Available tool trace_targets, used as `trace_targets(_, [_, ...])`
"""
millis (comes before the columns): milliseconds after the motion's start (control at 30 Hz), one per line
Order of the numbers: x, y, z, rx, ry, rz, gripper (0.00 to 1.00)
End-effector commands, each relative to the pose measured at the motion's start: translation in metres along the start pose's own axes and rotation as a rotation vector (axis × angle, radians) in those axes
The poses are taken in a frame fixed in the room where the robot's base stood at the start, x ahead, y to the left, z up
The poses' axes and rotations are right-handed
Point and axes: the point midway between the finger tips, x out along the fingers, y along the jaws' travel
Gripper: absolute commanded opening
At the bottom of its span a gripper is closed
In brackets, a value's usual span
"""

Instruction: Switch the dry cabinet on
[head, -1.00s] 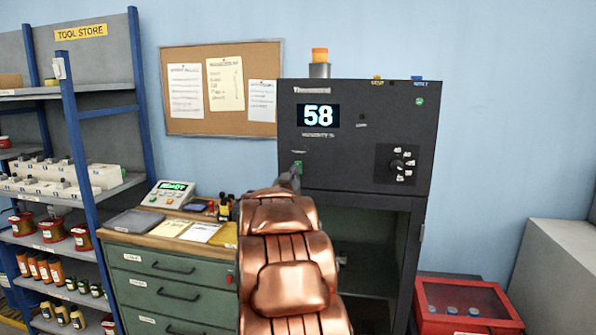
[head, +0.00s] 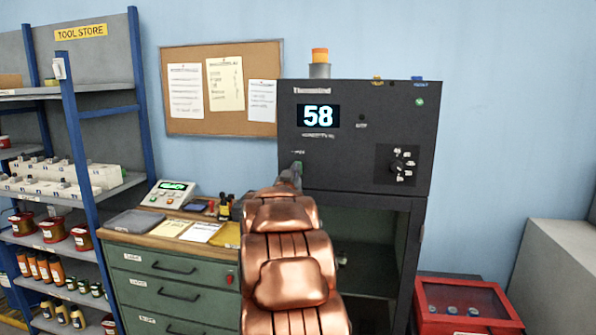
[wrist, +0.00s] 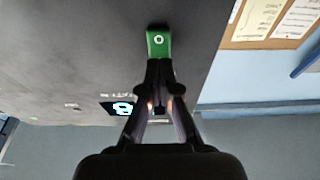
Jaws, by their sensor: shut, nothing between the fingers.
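The dry cabinet (head: 350,180) is a dark grey box with a lit display (head: 318,116) reading 58. On the left of its front panel is a small green switch (head: 298,165). In the wrist view the green switch (wrist: 158,42) stands just beyond the fingertips and bears a pale round mark. My gripper (head: 291,178) is at the panel, just below the switch in the head view. It also shows in the wrist view (wrist: 159,70), with its fingers together and empty. I cannot tell whether the tips touch the switch. My copper-coloured arm hides part of the cabinet's lower left.
A dial (head: 397,166) is on the panel's right, and an orange beacon (head: 320,62) stands on top. The lower compartment (head: 365,245) is open. A green drawer bench (head: 170,280) stands left, and a red case (head: 467,306) lies right.

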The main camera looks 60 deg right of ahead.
Motion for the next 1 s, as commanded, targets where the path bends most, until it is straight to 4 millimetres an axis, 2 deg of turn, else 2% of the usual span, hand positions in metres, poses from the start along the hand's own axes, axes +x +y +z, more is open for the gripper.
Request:
trace_targets(700, [0.011, 0.0, 0.001, -0.001, -0.001, 0.0, 0.0])
trace_targets(1000, [0.003, 0.0, 0.001, 0.0, -0.001, 0.0, 0.0])
